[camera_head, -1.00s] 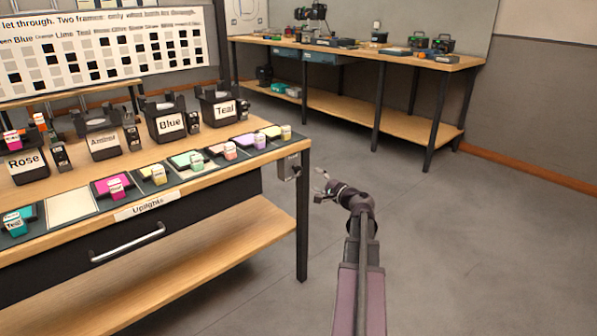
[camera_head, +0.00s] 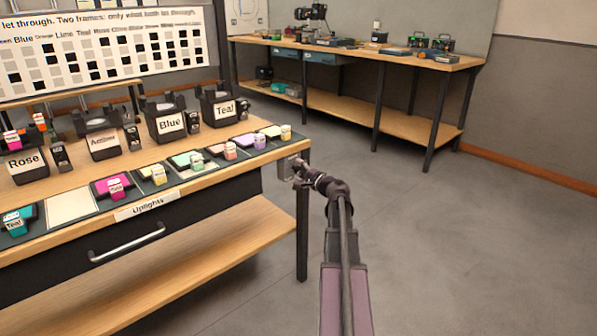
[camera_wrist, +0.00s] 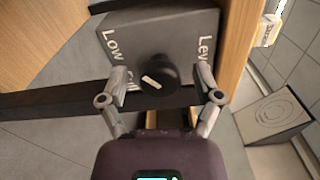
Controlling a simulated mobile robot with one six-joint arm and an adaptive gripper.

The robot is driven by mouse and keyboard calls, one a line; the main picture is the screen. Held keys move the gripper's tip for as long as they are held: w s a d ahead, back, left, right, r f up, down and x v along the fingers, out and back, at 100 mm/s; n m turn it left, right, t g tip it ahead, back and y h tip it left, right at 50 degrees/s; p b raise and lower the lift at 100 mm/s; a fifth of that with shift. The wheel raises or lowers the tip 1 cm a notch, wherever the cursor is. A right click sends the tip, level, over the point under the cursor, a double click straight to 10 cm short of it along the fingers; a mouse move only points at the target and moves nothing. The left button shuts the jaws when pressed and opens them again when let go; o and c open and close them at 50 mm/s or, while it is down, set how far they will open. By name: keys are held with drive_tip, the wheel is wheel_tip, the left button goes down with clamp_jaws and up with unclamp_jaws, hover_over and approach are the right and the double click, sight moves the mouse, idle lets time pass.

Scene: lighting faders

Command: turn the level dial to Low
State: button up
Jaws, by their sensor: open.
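The level dial (camera_wrist: 157,76) is a round black knob with a white pointer mark on a grey box (camera_wrist: 185,32). In the wrist view the box carries the words "Low" and "Leve", the second one cut off, and another label is mostly hidden behind the dial. The pointer lies slanted; I cannot tell which setting it marks. My gripper (camera_wrist: 160,85) is open, with one finger on each side of the dial, apart from it as far as I can see. In the head view my gripper (camera_head: 299,170) is at the grey box on the table's right end.
The wooden table (camera_head: 230,165) carries dark lamp housings labelled Rose, Amber, Blue and Teal, and a row of coloured blocks. A black table leg (camera_head: 302,235) stands below the box. A second workbench (camera_head: 350,50) is at the back. The floor at right is clear.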

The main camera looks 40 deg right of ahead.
clamp_jaws()
drive_tip(key=shift+n, duration=0.7)
unclamp_jaws()
